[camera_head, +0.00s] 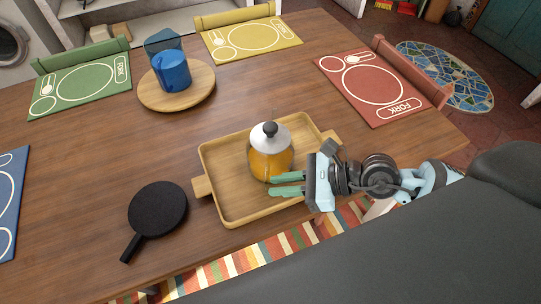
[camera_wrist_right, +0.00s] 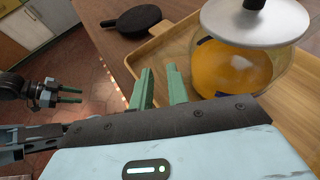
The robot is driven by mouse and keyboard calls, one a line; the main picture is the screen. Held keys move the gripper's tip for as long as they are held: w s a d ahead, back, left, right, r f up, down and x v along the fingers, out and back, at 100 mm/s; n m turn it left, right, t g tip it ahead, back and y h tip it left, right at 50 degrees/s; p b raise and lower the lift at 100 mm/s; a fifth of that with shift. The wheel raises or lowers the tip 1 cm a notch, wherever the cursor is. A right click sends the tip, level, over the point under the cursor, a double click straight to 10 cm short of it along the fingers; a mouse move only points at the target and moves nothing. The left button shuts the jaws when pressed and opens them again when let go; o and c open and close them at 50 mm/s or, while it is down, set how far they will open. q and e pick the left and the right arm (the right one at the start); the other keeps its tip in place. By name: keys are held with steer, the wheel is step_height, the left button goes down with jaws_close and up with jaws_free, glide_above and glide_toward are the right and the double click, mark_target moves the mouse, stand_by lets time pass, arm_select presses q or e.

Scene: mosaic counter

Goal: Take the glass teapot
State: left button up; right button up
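The glass teapot (camera_head: 270,158) holds orange liquid and has a silver lid with a black knob. It stands upright on a wooden tray (camera_head: 222,210). My right gripper (camera_head: 288,183) comes in from the right, low at the teapot's front side. Its two green fingers are apart with nothing seen between them. In the right wrist view the teapot (camera_wrist_right: 235,68) is right of the fingers (camera_wrist_right: 160,88); I cannot tell whether they touch it. My left gripper shows only in the right wrist view (camera_wrist_right: 70,95), far left, its fingers apart and empty.
A black pan (camera_head: 158,208) lies left of the tray. A blue pitcher (camera_head: 172,72) stands on a round wooden board (camera_head: 205,88) farther back. Green (camera_head: 80,85), yellow (camera_head: 250,38), red (camera_head: 370,85) and blue (camera_head: 10,200) placemats lie near the table edges. Table right of the tray is partly clear.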

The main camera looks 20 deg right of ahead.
mark_target(265, 186)
steer(key=shift+x, duration=2.05)
steer(key=shift+s, duration=0.1)
jaws_close()
steer(key=shift+r, duration=0.15)
